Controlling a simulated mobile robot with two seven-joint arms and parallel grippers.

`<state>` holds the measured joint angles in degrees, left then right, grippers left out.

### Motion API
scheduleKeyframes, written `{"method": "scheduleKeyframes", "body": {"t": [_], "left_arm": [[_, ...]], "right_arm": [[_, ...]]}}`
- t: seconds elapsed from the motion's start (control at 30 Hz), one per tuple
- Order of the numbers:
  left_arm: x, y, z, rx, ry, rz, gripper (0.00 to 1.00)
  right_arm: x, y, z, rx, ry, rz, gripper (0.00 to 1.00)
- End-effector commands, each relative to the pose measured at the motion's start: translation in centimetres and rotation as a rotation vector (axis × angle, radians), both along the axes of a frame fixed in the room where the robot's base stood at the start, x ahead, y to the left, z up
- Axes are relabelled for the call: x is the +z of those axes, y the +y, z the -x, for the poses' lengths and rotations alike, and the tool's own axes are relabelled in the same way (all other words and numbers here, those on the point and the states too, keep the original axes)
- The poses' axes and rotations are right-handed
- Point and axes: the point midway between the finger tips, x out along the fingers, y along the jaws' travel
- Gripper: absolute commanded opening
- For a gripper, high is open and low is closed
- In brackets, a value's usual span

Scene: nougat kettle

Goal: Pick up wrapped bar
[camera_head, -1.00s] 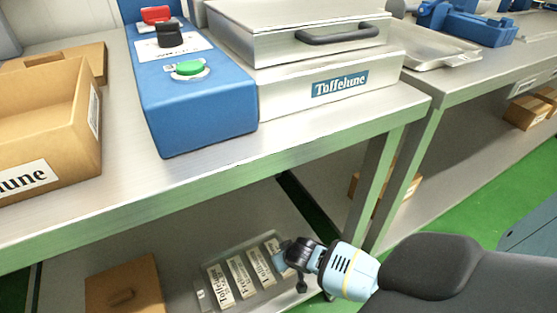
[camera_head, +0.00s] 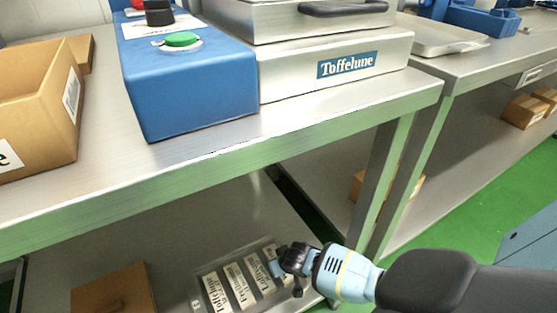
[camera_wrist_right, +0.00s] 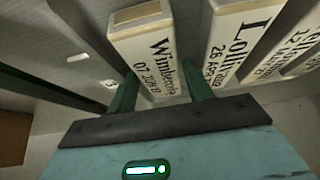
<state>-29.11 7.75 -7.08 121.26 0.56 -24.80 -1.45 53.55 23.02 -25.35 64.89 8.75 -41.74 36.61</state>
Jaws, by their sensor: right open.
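Several wrapped bars with pale, printed labels lie side by side in a metal tray (camera_head: 196,303) on the lower shelf under the bench. In the head view, my right gripper (camera_head: 281,266) is at the right end of the row and hides what lies under it. In the right wrist view, my right gripper (camera_wrist_right: 160,77) is open, with one green finger on each side of the end wrapped bar (camera_wrist_right: 150,48), labelled "Winberries". A second bar (camera_wrist_right: 232,42), dated 28 APR, is close beside the right finger. Finger contact cannot be told. My left gripper is not in view.
The bench top above the shelf carries a blue control box (camera_head: 190,90) with a green button, a metal "Toffelune" unit (camera_head: 290,82) and a cardboard box (camera_head: 40,115). A brown box (camera_head: 115,290) stands left of the tray. A bench leg (camera_head: 385,185) rises behind my right arm.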

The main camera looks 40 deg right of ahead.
Motion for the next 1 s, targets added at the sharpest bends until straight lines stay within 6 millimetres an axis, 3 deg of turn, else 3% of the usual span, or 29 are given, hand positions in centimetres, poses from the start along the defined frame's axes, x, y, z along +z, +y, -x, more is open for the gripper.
{"method": "scheduleKeyframes", "body": {"t": [0.03, 0.3, 0.67, 0.97, 1.0], "left_arm": [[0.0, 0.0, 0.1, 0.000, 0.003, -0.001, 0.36], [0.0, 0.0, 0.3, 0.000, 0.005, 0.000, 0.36], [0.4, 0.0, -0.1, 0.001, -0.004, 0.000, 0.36], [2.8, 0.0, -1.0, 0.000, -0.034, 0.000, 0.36], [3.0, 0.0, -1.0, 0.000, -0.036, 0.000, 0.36]], "right_arm": [[0.0, 0.0, 0.0, 0.000, 0.000, 0.000, 0.47], [0.0, 0.0, 0.0, 0.000, -0.001, -0.001, 0.13], [0.6, 0.0, 0.0, 0.000, -0.002, 0.000, 0.13], [4.3, 0.0, -0.2, -0.001, -0.006, -0.001, 0.13], [4.1, 1.1, 0.2, 0.003, -0.003, -0.006, 0.13]]}}
